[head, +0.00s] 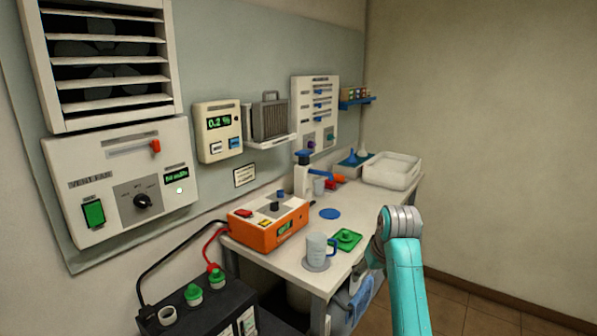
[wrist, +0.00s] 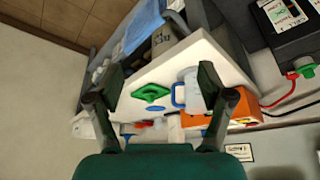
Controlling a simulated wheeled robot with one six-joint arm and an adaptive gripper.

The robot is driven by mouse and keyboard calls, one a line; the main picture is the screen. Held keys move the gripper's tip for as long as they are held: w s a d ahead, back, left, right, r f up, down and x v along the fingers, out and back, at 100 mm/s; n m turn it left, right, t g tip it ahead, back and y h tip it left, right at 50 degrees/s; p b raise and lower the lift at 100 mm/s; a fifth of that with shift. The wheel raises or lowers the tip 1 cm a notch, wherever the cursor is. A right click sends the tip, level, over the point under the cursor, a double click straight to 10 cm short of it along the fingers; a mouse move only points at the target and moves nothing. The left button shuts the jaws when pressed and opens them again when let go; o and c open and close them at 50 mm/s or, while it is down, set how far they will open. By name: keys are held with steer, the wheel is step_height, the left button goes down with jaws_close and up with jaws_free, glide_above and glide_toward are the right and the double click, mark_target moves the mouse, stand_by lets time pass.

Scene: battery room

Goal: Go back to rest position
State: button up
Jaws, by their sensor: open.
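My gripper (wrist: 162,84) is open and empty in the wrist view, its two dark fingers spread apart above the workbench. The green piece with a knob (wrist: 151,93) shows between the fingers, apart from them. The clear jug with a blue handle (wrist: 190,92) shows beside the right finger, partly hidden by it. In the head view my teal arm rises at the right of the bench; the gripper's fingers cannot be made out there.
The white bench (head: 290,262) holds an orange device (head: 268,226), the jug (head: 317,248), the green piece (head: 345,239), a blue disc (head: 330,214) and a white tray (head: 392,171). A black battery (head: 205,310) stands front left. The tiled floor (head: 480,305) at right is clear.

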steer(key=s+f+t, duration=0.1)
steer(key=s+f, duration=0.4)
steer(key=f, duration=0.4)
steer(key=s+f+m+t, duration=0.1)
steer(key=s+f, duration=0.4)
steer(key=f, duration=0.3)
steer(key=s+f+t, duration=0.1)
steer(key=s+f, duration=0.5)
steer(key=f, duration=0.3)
steer(key=s+f+t, duration=0.2)
steer(key=s+f, duration=0.2)
steer(key=s, duration=0.6)
steer(key=s+r+t, duration=0.2)
steer(key=s+r, duration=0.1)
steer(key=s, duration=1.8)
steer(key=s+r+t, duration=0.3)
steer(key=s+r, duration=1.2)
steer(key=shift+a+r+m+h, duration=0.2)
steer(key=shift+a+m+h, duration=0.15)
steer(key=shift+m+h, duration=0.05)
